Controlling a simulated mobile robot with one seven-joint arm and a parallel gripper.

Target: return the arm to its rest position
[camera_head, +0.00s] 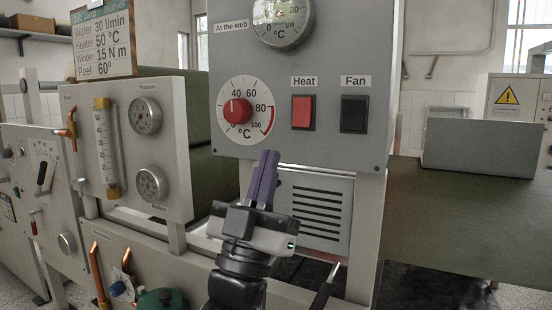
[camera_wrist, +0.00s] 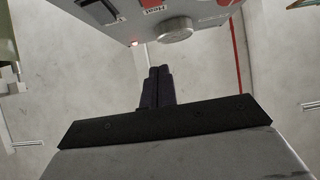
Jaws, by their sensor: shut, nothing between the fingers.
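My gripper (camera_head: 264,168) is raised in front of the grey control panel (camera_head: 224,60), below the red-knobbed temperature dial (camera_head: 238,111). Its two purple-grey fingers point up and are closed together with nothing between them. In the wrist view the closed fingers (camera_wrist: 158,85) show at the middle, apart from the panel's underside above. My dark wrist and forearm run down to the bottom edge in the head view.
The panel carries a red Heat switch (camera_head: 303,112) and a black Fan switch (camera_head: 354,114). A vented grey box (camera_head: 315,212) stands behind my gripper. At left, a panel holds a flow tube (camera_head: 107,147) and gauges. A dark green surface (camera_head: 450,215) extends right.

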